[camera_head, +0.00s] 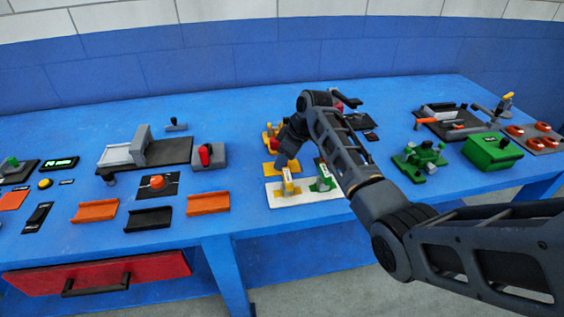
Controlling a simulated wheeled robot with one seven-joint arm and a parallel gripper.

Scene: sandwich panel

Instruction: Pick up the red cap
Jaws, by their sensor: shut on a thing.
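My gripper (284,163) points down at the end of my bent arm, over the back edge of a white board near the middle of the table. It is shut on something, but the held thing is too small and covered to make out. A small red piece (338,104) shows just right of my arm's wrist, partly hidden by it. I cannot tell whether it is the red cap. Yellow pieces (270,136) stand behind and left of my gripper. The white board (296,199) carries an upright yellow piece (288,184) and a green piece (323,181).
My forearm covers part of the table right of the board. Left are a red-handled grey block (208,155), a grey slide (140,148) and orange trays (207,203). Right are a green box (492,152), a green fixture (420,160) and red buttons (515,131).

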